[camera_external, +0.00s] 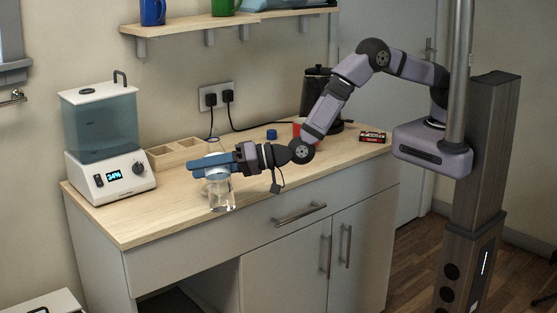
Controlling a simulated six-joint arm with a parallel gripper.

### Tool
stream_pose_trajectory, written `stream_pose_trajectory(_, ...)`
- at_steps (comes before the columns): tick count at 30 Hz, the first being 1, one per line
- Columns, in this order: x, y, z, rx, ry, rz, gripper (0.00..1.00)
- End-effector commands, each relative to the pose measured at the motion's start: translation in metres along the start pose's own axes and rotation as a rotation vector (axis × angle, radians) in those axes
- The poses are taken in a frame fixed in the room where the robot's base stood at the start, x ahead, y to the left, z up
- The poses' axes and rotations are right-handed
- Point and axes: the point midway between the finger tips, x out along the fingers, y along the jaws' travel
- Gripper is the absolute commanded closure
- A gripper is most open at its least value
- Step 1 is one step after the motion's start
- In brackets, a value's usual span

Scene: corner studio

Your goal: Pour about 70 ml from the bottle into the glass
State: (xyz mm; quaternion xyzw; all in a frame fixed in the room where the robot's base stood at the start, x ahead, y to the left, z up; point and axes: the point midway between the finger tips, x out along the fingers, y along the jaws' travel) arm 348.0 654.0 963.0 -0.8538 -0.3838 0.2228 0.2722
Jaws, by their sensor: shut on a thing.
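My gripper (208,165) is shut on a pale, see-through bottle (217,175) and holds it above the counter. The fingers cover much of the bottle, so its exact tilt and its liquid level are hard to tell. A clear glass (222,198) stands upright on the counter near its front edge, just below the bottle. The held bottle is above the glass's rim, and the two overlap in this view. I cannot tell how much liquid is in the glass.
A water dispenser (103,138) with a lit display stands at the left of the wooden counter (140,222). A wooden divided box (176,155) is behind my gripper. A blue cap (272,134), a red item (299,131), a dark kettle (316,92) and a small red-black box (373,136) stand farther back.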

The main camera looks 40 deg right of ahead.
Motion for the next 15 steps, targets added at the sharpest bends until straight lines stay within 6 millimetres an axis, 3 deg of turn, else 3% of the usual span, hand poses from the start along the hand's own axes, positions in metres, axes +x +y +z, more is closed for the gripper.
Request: stream_pose_trajectory(15,0.001,0.002,0.029,0.324,-0.086,-0.002,0.83)
